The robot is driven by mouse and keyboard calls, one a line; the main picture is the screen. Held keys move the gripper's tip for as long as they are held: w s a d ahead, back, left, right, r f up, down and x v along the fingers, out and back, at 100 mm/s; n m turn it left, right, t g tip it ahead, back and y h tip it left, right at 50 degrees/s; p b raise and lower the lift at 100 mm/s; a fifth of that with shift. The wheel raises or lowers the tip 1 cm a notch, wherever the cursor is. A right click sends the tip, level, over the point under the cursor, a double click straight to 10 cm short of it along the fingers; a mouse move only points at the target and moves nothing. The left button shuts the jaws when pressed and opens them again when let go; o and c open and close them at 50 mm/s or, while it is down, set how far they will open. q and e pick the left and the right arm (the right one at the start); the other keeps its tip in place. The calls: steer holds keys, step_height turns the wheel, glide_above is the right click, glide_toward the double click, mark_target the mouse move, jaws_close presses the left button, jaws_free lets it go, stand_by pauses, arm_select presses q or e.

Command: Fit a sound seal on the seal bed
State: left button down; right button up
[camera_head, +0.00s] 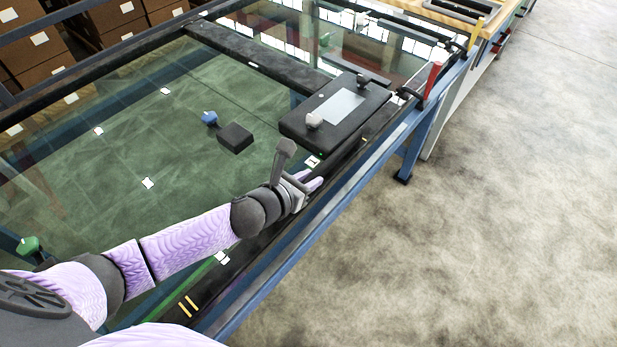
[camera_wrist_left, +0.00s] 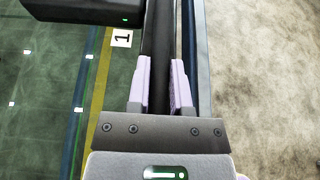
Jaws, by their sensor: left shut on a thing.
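My left gripper (camera_head: 312,184) is low over the near right edge of the glass-topped frame. In the left wrist view its two lilac fingers (camera_wrist_left: 159,88) stand on either side of a long black strip (camera_wrist_left: 159,50), which looks like a seal, and are shut on it. The strip runs away from me along the frame edge, beside a blue rail (camera_wrist_left: 203,60). A dark band along that edge in the head view (camera_head: 350,152) may be the seal or its bed; I cannot tell which. The strip's condition and its part under the gripper are hidden. My right gripper is not in view.
A black case with a pale panel (camera_head: 342,104) lies just beyond the gripper. A black block (camera_head: 235,137) and a blue knob (camera_head: 209,117) are to its left. A red-handled thing (camera_head: 431,78) stands farther off. Floor at right is clear.

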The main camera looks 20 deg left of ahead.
arm_select(q)
steer(key=shift+c, duration=2.2)
jaws_free()
steer(key=p+v, duration=0.3)
steer(key=v, duration=0.6)
steer(key=shift+s+a+r, duration=0.1)
steer(key=shift+s, duration=0.35)
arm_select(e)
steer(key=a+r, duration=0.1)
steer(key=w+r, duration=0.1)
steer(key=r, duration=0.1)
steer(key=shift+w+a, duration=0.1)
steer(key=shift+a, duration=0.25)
